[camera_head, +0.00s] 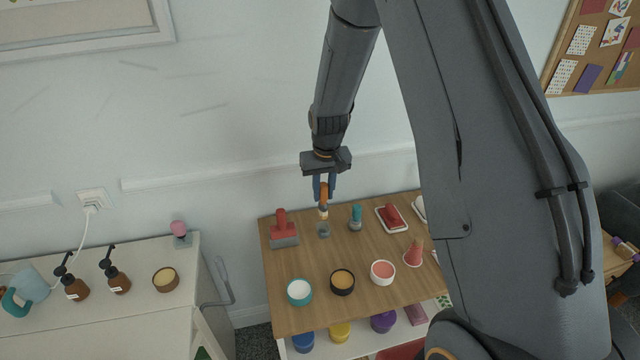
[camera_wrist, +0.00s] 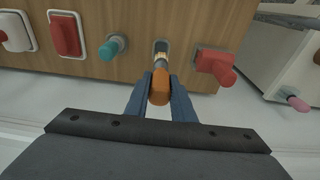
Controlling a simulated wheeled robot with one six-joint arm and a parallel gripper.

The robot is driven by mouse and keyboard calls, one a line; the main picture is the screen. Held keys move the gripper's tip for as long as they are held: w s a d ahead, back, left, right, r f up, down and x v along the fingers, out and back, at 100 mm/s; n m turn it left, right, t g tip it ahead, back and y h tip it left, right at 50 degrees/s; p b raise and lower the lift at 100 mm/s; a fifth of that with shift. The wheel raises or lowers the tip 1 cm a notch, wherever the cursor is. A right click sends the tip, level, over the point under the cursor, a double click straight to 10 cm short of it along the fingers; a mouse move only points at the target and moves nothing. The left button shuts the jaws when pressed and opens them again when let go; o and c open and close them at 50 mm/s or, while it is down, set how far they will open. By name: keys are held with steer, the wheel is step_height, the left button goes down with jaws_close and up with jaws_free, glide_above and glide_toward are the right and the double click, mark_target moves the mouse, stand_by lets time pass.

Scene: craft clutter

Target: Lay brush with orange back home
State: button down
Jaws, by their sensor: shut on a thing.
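My gripper (camera_head: 324,184) is shut on the brush with the orange back (camera_head: 323,195) and holds it over the back part of the wooden table (camera_head: 322,284). The brush hangs with its pale end down, just above a small grey holder (camera_head: 323,230). In the wrist view the orange brush (camera_wrist: 160,88) sits between the two blue-grey fingers, its pale bristle end at or over the holder's opening. I cannot tell whether it touches the holder.
A red-handled brush (camera_head: 284,232) stands left of the holder, and a teal brush (camera_head: 356,218) stands close on the right. A red item lies on a white tray (camera_head: 402,224).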

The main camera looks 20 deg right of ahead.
mark_target(324, 212)
steer(key=shift+d, duration=0.1)
stand_by(0.3)
steer(key=shift+f+b, duration=1.1)
steer(key=shift+f, duration=1.05)
steer(key=shift+s+f, duration=0.1)
steer(key=shift+f, duration=0.15)
steer(key=shift+f+b, duration=0.45)
steer(key=shift+f, duration=0.35)
steer(key=shift+f, duration=0.25)
steer(key=shift+f+b, duration=0.4)
steer(key=shift+f, duration=0.1)
steer(key=c, duration=1.4)
jaws_free()
steer(key=shift+c, duration=0.2)
